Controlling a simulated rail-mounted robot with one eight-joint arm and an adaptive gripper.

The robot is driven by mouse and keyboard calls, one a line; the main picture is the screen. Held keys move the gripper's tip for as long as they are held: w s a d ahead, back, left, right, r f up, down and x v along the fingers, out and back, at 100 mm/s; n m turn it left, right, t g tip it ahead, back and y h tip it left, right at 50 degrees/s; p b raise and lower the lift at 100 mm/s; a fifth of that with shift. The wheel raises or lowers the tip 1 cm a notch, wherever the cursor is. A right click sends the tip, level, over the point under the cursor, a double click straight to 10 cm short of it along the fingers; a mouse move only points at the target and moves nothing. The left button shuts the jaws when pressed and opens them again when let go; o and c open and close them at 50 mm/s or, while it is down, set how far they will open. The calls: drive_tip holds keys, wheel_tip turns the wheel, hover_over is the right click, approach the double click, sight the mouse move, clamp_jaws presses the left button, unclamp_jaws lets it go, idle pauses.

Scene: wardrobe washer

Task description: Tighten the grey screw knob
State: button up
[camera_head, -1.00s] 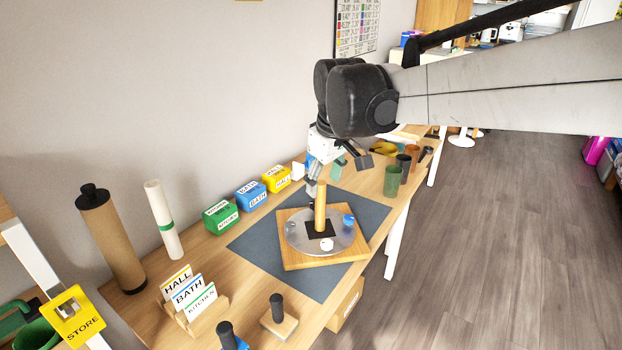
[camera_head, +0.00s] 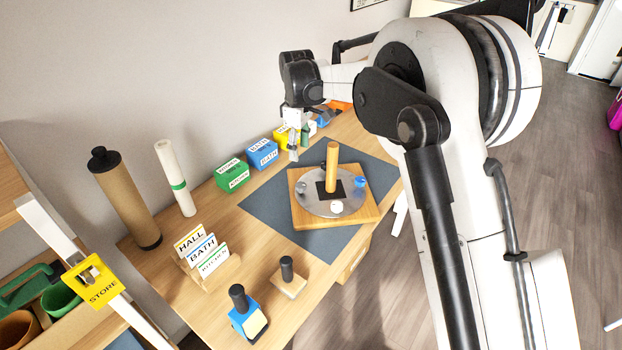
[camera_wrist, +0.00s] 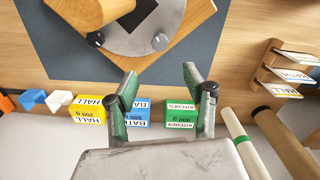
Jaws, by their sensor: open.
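The grey screw knob (camera_head: 301,187) sits on the left side of a round metal plate (camera_head: 322,207), which is on a square wooden board (camera_head: 365,212). In the wrist view the grey knob (camera_wrist: 160,41) is at the top, beyond my fingers. A wooden post (camera_head: 332,167) stands at the plate's middle on a dark square. A white knob (camera_head: 336,207) and a blue knob (camera_head: 361,182) are also on the plate. My gripper (camera_head: 296,150) is open and empty on the wall side of the board, apart from the knob. In the wrist view my gripper (camera_wrist: 167,105) shows both fingers spread.
Green (camera_head: 231,175), blue (camera_head: 262,154) and yellow (camera_head: 283,136) boxes stand by the wall near my gripper. Card signs (camera_head: 203,252), two stamps and tall rolls are at the left. The blue-grey mat (camera_head: 262,208) is bare around the board.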

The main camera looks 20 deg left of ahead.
sight(300, 184)
wheel_tip(300, 184, down, 14)
drive_tip(key=shift+a+f, duration=0.15)
idle(0.5)
